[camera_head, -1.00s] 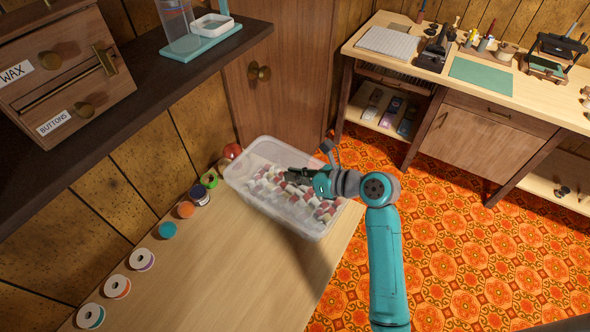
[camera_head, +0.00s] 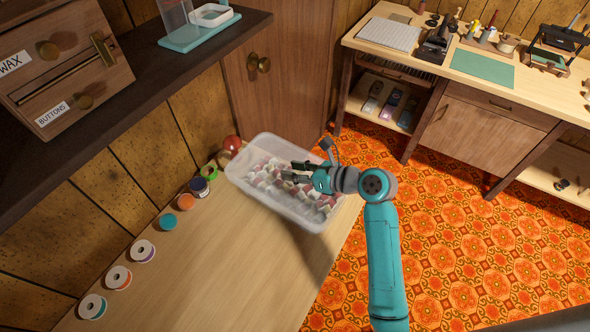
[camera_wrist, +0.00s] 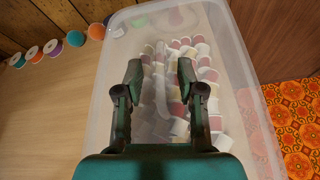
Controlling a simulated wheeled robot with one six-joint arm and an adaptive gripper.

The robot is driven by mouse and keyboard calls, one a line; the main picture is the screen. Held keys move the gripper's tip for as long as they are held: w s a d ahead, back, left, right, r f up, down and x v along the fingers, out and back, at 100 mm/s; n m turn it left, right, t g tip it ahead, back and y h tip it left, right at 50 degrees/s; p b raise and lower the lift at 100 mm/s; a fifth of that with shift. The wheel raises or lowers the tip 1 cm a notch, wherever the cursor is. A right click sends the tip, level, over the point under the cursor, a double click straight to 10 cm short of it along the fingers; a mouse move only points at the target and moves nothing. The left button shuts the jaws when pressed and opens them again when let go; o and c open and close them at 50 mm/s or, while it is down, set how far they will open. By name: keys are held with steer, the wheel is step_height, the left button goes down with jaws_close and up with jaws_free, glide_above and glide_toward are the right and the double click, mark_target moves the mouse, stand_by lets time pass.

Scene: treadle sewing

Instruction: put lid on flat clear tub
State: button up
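The flat clear tub (camera_head: 307,220) stands on the wooden worktop near its right end and holds many red and white spools. A hazy, see-through layer, seemingly the clear lid (camera_wrist: 161,100), shows over the spools in the wrist view. I cannot tell if it is fully seated on the rim. My gripper (camera_head: 297,171) is over the tub's middle. In the wrist view my gripper (camera_wrist: 160,76) has its two fingers spread apart, with a faint pale ridge between them. I see no firm grip on anything.
Thread spools (camera_head: 168,222) line the worktop's wall side, with a red ball (camera_head: 232,143) behind the tub. A dark shelf (camera_head: 120,95) with drawers overhangs at left. A second bench (camera_head: 480,68) stands at far right. The worktop's front (camera_head: 220,270) is clear.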

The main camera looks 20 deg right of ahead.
steer(key=v, duration=1.2)
stand_by(0.6)
